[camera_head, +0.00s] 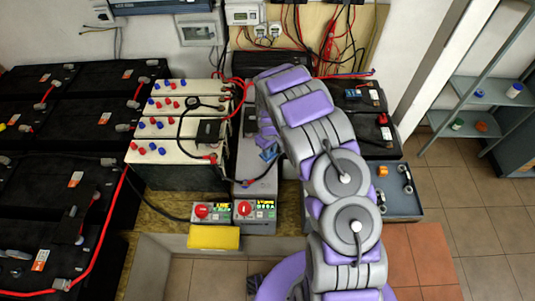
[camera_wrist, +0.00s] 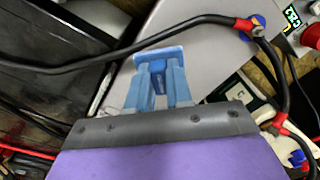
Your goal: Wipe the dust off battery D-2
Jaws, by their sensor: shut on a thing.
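My gripper (camera_head: 268,152) is above the long grey case (camera_head: 256,182) in the middle of the head view. In the wrist view, its light blue fingers (camera_wrist: 158,88) are shut on a small blue thing (camera_wrist: 158,70), largely hidden between them. Pale grey surface shows beyond the fingertips; I cannot tell whether they touch it. I cannot read which battery is D-2. Candidates are the white batteries (camera_head: 172,120) with red and blue caps, left of my gripper, and the black batteries (camera_head: 85,185) further left. No dust is clearly visible.
A black cable (camera_wrist: 150,45) with a red lug crosses just beyond the fingers. Two boxes with red knobs (camera_head: 201,211) and a yellow block (camera_head: 213,237) stand in front. More black batteries (camera_head: 375,135) stand at right. Tiled floor (camera_head: 485,220) is open at right.

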